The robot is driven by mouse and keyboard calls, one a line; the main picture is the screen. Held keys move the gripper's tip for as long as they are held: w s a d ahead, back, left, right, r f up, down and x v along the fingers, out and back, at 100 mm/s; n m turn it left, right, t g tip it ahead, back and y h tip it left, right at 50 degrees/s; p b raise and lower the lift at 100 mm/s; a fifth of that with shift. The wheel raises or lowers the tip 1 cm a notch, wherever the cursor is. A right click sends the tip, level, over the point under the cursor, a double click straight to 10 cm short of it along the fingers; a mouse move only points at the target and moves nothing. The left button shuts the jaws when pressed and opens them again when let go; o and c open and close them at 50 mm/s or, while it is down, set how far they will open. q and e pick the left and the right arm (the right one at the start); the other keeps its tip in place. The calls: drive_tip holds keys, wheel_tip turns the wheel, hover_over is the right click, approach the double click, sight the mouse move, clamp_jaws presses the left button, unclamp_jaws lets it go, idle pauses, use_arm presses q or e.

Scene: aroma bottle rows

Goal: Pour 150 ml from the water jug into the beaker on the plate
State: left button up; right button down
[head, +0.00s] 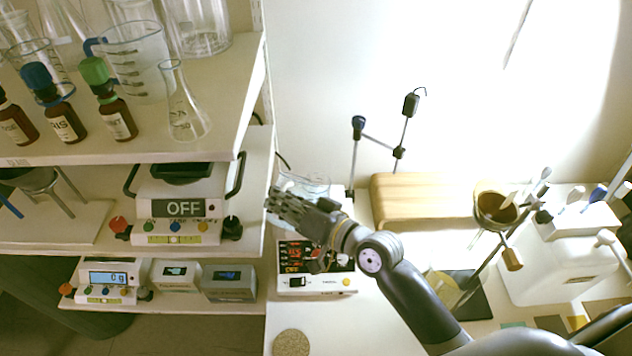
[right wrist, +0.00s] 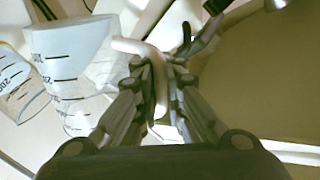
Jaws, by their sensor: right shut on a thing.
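My right gripper (head: 284,204) is in front of the shelf edge, above the plate device with a red display (head: 292,257). In the right wrist view my right gripper (right wrist: 162,75) is shut on the pale handle of the water jug (right wrist: 72,58), a clear graduated vessel that appears tilted in that picture. The water level is unclear. My left gripper is out of view.
Shelves at left hold glassware, brown bottles (head: 116,122), a conical flask (head: 185,115) and a balance reading OFF (head: 178,208). A cork disc (head: 291,343) lies in front on the bench.

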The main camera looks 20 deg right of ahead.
drive_tip(key=s+a+r+n+t+p, duration=0.1)
drive_tip(key=s+a+r+n+p, duration=0.2)
drive_tip(key=r+n, duration=0.1)
drive_tip(key=shift+s+a+r+n, duration=0.15)
drive_tip(key=shift+s+a+n, duration=0.1)
drive_tip(key=shift+a+n, duration=0.15)
drive_tip(key=s+a+n, duration=0.1)
drive_tip(key=f+n+t+b, duration=0.1)
drive_tip(key=n, duration=0.1)
drive_tip(key=shift+s+a, duration=0.35)
